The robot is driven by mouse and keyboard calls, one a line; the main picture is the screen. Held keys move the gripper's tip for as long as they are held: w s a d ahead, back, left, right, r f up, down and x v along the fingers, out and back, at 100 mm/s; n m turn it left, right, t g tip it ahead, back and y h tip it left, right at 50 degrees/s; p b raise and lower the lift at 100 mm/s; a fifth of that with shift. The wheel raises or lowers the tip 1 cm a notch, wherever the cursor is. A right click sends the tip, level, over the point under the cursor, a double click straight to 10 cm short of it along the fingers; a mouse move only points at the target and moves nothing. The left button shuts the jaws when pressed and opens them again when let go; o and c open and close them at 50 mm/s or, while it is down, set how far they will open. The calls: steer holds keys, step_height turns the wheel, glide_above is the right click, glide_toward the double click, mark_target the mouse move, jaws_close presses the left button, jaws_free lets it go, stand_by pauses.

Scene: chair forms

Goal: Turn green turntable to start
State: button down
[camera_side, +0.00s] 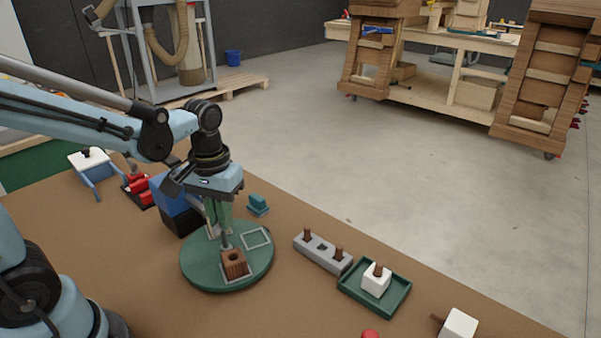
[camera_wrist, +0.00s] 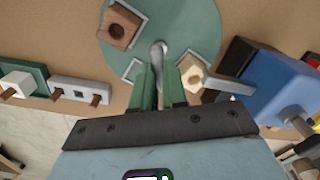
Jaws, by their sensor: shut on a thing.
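The green turntable (camera_side: 207,270) is a round disc on the brown table. It carries a brown wooden block with a hole (camera_side: 234,264), which sits in one pale square outline near the front. A second square outline to its right (camera_side: 257,238) is empty. In the wrist view the turntable (camera_wrist: 195,30) fills the top middle, with the brown block (camera_wrist: 119,28) at its left. My gripper (camera_side: 219,228) points down over the disc, its green fingers shut on a grey upright post (camera_wrist: 159,52) near the disc's middle. The fingers (camera_wrist: 160,88) hide the post's lower part in the wrist view.
A blue box (camera_side: 176,199) stands close behind the turntable. A pale hexagonal piece (camera_wrist: 194,74) lies beside my fingers. To the right are a grey block with brown pegs (camera_side: 322,250) and a green tray (camera_side: 398,300) holding a white block (camera_side: 376,281).

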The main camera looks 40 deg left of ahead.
steer(key=shift+m, duration=6.8)
steer(key=c, duration=1.2)
jaws_free()
steer(key=shift+o, duration=0.2)
steer(key=shift+r, duration=0.1)
step_height(320, 180, up, 12)
